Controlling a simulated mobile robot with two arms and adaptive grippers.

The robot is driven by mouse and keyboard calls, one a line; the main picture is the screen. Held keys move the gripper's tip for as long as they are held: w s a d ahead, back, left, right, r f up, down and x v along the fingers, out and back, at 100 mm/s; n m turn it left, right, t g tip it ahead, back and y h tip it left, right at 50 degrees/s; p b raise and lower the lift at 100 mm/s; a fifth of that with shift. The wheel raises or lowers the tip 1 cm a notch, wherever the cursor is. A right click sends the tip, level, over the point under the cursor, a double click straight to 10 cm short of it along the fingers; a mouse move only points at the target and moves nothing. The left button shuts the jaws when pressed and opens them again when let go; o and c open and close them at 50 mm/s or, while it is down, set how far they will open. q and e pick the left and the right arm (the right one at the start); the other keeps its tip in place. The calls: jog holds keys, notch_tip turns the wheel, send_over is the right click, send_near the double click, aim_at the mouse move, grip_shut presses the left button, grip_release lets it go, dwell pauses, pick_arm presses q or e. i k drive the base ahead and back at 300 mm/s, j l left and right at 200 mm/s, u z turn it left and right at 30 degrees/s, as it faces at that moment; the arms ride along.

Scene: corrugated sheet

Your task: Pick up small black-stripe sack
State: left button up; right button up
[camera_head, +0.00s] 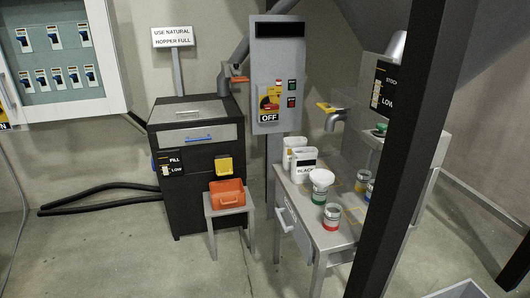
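A small white sack (304,168) with a black stripe and the printed word "BLACK" stands upright on the grey table (340,241), near its back left edge. A second white sack or container (288,152) stands just behind it to the left, partly hidden by it. Neither of my grippers shows in this view.
A dark post (403,150) crosses the right side. An orange bin (228,199) sits on a small stool left of the table. Open floor lies front left.

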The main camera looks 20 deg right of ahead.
aim_at(304, 161)
jog(key=i+j, duration=0.1)
jog(key=i, duration=0.45)
jog(key=i+j+z, duration=0.15)
jog(key=i, duration=0.4)
